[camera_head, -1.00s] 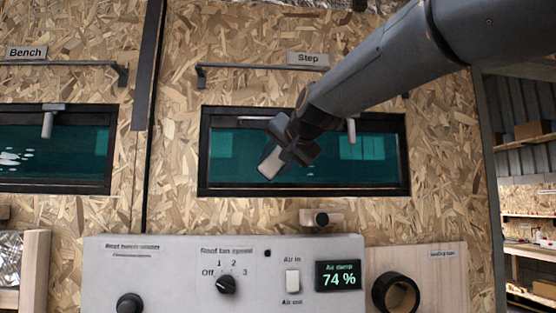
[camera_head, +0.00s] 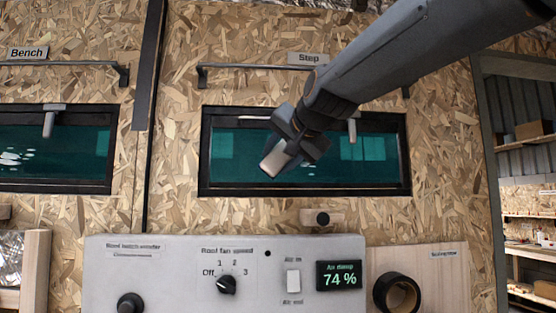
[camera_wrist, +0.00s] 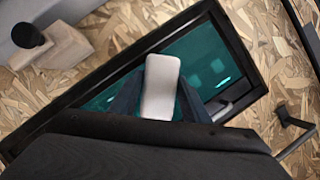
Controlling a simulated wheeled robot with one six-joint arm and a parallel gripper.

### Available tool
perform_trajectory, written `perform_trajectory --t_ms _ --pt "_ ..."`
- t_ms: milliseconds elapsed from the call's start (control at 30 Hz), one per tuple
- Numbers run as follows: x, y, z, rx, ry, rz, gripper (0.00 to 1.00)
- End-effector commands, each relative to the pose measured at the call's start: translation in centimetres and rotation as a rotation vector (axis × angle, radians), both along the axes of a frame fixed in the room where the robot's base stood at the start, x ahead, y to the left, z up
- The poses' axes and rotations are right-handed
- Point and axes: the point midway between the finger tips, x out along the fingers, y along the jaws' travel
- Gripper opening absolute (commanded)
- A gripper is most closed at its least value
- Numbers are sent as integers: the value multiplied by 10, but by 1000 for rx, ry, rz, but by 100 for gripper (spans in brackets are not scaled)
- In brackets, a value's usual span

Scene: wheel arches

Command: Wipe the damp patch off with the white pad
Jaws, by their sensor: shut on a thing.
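The white pad (camera_head: 273,163) is held between the fingers of my gripper (camera_head: 284,151), which is shut on it. The pad is in front of the left part of the right window (camera_head: 305,190), under the "Step" label. In the wrist view the pad (camera_wrist: 161,85) stands out from between the dark fingers, over the teal glass. I cannot tell whether it touches the glass. Whitish spots, looking like a damp patch (camera_head: 11,158), show on the left window (camera_head: 60,185) under the "Bench" label.
Rails (camera_head: 262,67) run above both windows, and each window has a grey catch (camera_head: 352,130). Below is a grey control panel (camera_head: 180,270) with knobs, a switch and a display reading 74 %. A black ring (camera_head: 397,293) sits at its right. A dark upright strip separates the windows.

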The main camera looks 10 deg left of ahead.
Motion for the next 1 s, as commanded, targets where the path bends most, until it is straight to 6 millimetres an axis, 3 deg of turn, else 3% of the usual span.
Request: perform_trajectory --t_ms 333,700,1000 --pt "-3 -1 0 0 0 0 24" --pt "-29 -8 0 0 -1 -1 24" --pt "-29 -8 0 0 -1 -1 24"
